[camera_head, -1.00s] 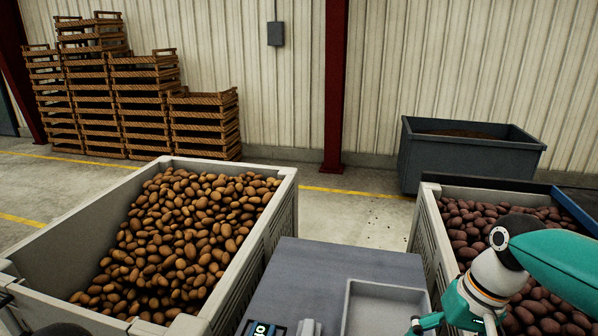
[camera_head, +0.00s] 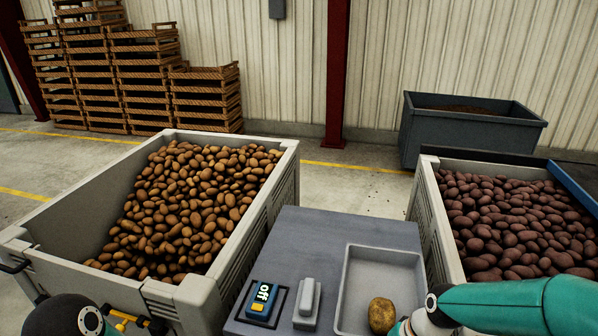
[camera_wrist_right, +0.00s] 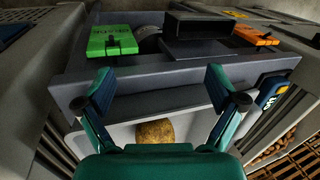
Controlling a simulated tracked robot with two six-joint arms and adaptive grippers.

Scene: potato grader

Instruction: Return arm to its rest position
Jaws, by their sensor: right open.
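My right arm (camera_head: 520,303) reaches in from the right edge in the head view, low over the front of the dark red potatoes' bin. Its fingers are not clear there. In the right wrist view my right gripper (camera_wrist_right: 163,90) is open, its two teal fingers spread apart with nothing between the tips. A single potato (camera_head: 382,315) lies in the shallow grey tray (camera_head: 357,262), just left of the wrist. The potato also shows in the wrist view (camera_wrist_right: 155,132), beyond the palm. Part of my left arm (camera_head: 85,318) shows at the bottom left; its gripper is out of view.
A bin of brown potatoes (camera_head: 283,190) stands left and a bin of dark red potatoes (camera_head: 424,215) right. Between them, the grey bench (camera_head: 318,232) carries a blue device reading "off" (camera_head: 263,297). A dark tub (camera_head: 462,150) and stacked crates (camera_head: 95,85) stand behind.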

